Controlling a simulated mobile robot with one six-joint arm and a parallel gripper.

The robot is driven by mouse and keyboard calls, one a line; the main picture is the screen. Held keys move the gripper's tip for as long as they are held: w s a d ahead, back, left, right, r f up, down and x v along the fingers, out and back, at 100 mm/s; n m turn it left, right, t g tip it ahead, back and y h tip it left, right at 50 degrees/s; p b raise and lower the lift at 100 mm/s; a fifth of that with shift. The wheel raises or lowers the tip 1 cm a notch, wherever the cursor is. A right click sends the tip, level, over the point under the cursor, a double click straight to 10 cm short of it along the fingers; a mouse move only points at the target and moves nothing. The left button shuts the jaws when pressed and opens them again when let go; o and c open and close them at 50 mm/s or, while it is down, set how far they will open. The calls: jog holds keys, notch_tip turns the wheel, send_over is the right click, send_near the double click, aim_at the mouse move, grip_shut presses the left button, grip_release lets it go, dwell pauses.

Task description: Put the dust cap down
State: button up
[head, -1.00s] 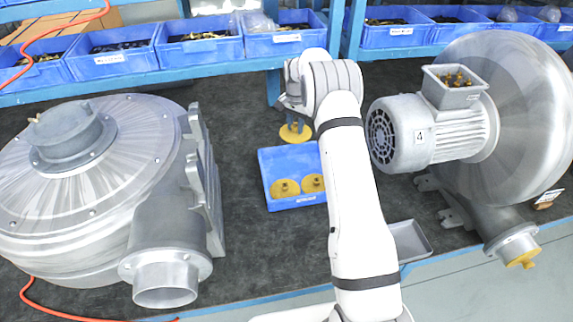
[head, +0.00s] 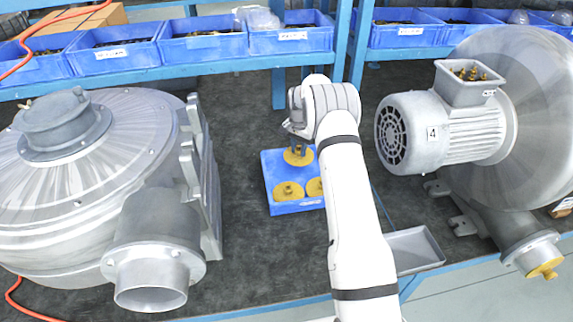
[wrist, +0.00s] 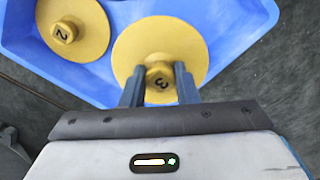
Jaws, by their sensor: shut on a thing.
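My gripper (head: 299,147) is shut on the knob of a yellow round dust cap (head: 298,158). In the wrist view the fingertips (wrist: 160,72) sit on both sides of its knob, marked 3, and its disc (wrist: 158,42) is over the blue bin (wrist: 225,12). In the head view the held cap is at the back part of this bin (head: 272,208). I cannot tell whether it touches the bin floor. Two more yellow caps lie at the front of the bin, the left one (head: 288,191) and the right one (head: 314,187), partly behind my arm.
A large grey blower (head: 90,200) stands left and another with a motor (head: 425,130) stands right, with a yellow cap (head: 545,269) at its outlet. A grey tray (head: 415,250) lies at the front. Blue parts bins (head: 205,45) line the back shelf. Dark mat is clear left of the bin.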

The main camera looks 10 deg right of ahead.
aim_at(298, 159)
notch_tip(298, 159, down, 6)
jog(key=shift+r+p, duration=0.15)
jog(key=shift+p, duration=0.55)
jog(key=shift+f+b, duration=0.35)
jog(key=shift+b, duration=0.05)
jog(key=o, duration=1.1)
jog(key=shift+c, duration=0.2)
